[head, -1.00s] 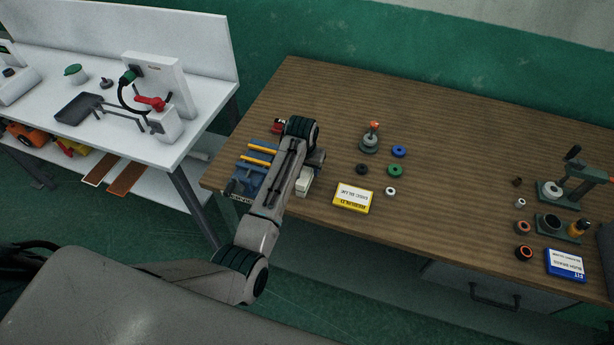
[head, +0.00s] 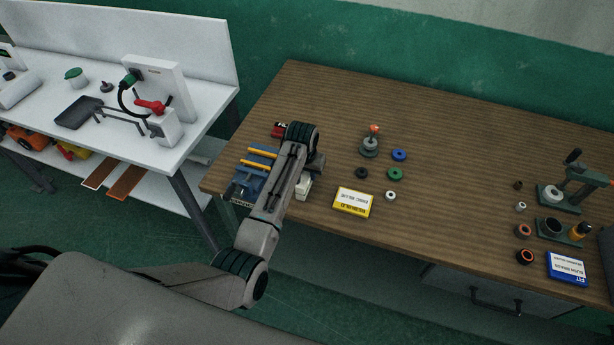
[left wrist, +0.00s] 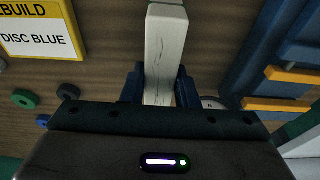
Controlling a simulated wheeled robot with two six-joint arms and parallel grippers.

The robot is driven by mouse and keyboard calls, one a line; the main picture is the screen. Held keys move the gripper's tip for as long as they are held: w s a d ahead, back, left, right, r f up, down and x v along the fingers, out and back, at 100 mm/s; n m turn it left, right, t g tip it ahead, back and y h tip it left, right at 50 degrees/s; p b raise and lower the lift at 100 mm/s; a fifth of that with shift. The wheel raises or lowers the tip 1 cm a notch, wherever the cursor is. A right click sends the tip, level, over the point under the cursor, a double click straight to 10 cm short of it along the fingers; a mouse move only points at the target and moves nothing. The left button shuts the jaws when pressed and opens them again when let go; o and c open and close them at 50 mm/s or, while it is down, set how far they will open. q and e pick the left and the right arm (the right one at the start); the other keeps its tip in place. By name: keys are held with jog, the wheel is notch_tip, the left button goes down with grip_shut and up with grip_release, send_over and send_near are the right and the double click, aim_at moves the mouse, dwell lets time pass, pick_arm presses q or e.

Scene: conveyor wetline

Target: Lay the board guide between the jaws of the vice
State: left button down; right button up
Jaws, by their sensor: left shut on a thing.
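The board guide is a pale, whitish bar. In the left wrist view the board guide (left wrist: 166,50) stands between the two dark blue fingers of my left gripper (left wrist: 159,88), which is shut on it. In the head view the pale end of the guide (head: 303,188) shows just right of my forearm, which hides most of the gripper. The blue vice (head: 250,184) with two yellow-orange jaw strips is on the table's left end, left of my gripper. It also shows at the right of the left wrist view (left wrist: 262,48). The guide is beside the vice, outside its jaws. My right gripper is not in view.
A yellow-edged label box (head: 352,201) lies right of the guide. Several discs and a post stand (head: 369,148) are beyond it. A small red item (head: 279,129) is behind the vice. The middle of the wooden table (head: 450,190) is clear.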

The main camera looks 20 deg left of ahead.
pick_arm(q)
notch_tip(320, 180, up, 2)
jog(key=shift+r+p, duration=0.25)
jog(key=shift+p, duration=0.35)
jog(key=shift+r, duration=2.1)
